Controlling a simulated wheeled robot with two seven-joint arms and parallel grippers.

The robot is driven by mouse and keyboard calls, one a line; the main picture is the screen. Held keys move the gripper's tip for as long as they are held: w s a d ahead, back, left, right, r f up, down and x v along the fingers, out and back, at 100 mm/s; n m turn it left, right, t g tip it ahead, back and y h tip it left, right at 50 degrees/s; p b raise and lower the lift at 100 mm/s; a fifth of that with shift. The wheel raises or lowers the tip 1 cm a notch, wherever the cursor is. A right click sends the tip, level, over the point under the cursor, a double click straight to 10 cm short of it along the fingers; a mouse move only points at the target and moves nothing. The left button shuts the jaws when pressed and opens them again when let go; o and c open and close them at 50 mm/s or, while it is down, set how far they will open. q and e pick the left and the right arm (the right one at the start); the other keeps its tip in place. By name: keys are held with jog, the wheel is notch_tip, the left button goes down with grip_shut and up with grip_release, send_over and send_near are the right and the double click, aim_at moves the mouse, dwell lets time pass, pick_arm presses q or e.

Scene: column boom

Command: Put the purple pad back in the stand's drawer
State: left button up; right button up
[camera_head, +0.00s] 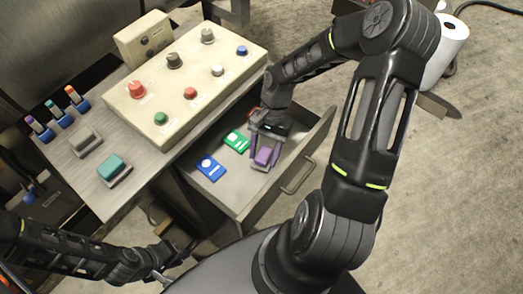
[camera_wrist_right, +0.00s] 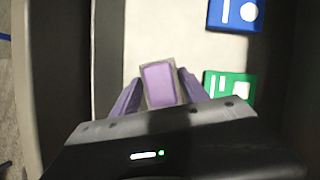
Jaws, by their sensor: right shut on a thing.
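The purple pad (camera_head: 264,156) is between the fingers of my right gripper (camera_head: 264,158), over the floor of the open drawer (camera_head: 233,196). In the right wrist view the pad (camera_wrist_right: 159,84) is a purple block with a pale edge, and the right gripper's purple fingers (camera_wrist_right: 156,90) stand on both sides of it. I cannot tell whether the pad touches the drawer floor. The stand (camera_head: 106,203) has its drawer pulled out toward the lower right. My left gripper (camera_head: 172,268) is low at the left, away from the drawer; its fingertips are too small to judge.
A blue card (camera_head: 210,167) and a green card (camera_head: 236,141) lie in the drawer beside the gripper. A button panel (camera_head: 187,84), a teal block (camera_head: 111,167) and a grey block (camera_head: 84,141) are on the stand top. A white roll (camera_head: 447,45) stands on the floor.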

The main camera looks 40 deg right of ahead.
jog(key=o, duration=1.3)
jog(key=shift+c, duration=0.2)
jog(key=v, duration=0.8)
jog(key=shift+b, duration=0.3)
